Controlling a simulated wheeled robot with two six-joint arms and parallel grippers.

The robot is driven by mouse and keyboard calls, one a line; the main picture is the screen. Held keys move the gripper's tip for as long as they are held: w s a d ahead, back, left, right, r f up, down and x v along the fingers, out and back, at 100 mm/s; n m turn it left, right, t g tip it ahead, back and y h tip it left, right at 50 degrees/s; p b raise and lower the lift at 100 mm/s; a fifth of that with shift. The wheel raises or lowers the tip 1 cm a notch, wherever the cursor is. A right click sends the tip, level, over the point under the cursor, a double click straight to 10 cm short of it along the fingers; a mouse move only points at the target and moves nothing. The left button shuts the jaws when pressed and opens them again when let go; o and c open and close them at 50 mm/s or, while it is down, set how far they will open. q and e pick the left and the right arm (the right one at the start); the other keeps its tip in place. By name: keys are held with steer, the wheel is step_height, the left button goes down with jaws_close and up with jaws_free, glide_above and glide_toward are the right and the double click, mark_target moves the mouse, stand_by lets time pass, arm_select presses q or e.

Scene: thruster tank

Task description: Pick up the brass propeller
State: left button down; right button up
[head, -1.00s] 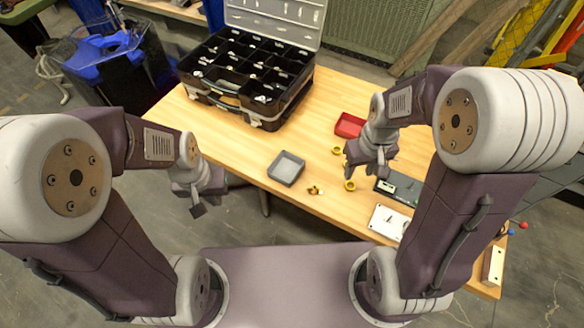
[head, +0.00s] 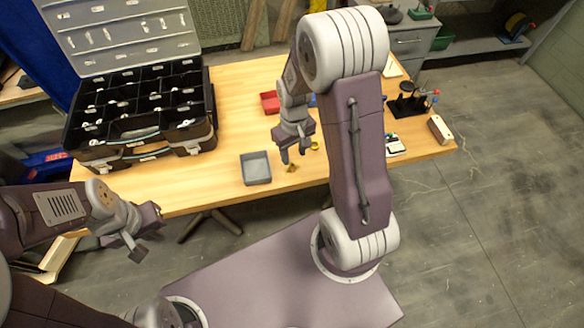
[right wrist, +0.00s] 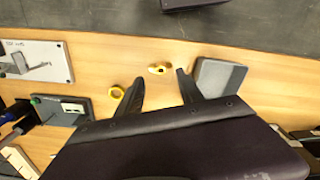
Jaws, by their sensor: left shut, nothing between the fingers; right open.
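The small brass propeller (head: 292,168) lies on the wooden table, just right of the grey tray (head: 256,181). My right gripper (head: 293,156) is open, pointing down over the table close to it. In the right wrist view the propeller (right wrist: 159,69) appears between and slightly beyond the two spread fingertips (right wrist: 160,78); nothing is held. I cannot tell the exact height of the fingers above it. My left gripper (head: 137,254) is shut and empty, off the table's front edge at the left.
A white plate (right wrist: 38,50) and a dark green-edged device (right wrist: 60,112) lie farther off. A red tray (head: 270,102) sits behind my right gripper. A black organizer case (head: 140,115) stands open at the left.

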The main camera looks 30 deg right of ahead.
mark_target(292, 168)
steer(key=shift+a+f, duration=0.25)
steer(key=shift+f, duration=0.15)
steer(key=f, duration=0.4)
steer(key=shift+d+f+b, duration=0.15)
steer(key=shift+d+b, duration=0.05)
steer(key=shift+b, duration=0.1)
steer(key=shift+w+f, duration=0.2)
steer(key=shift+f, duration=0.15)
jaws_close()
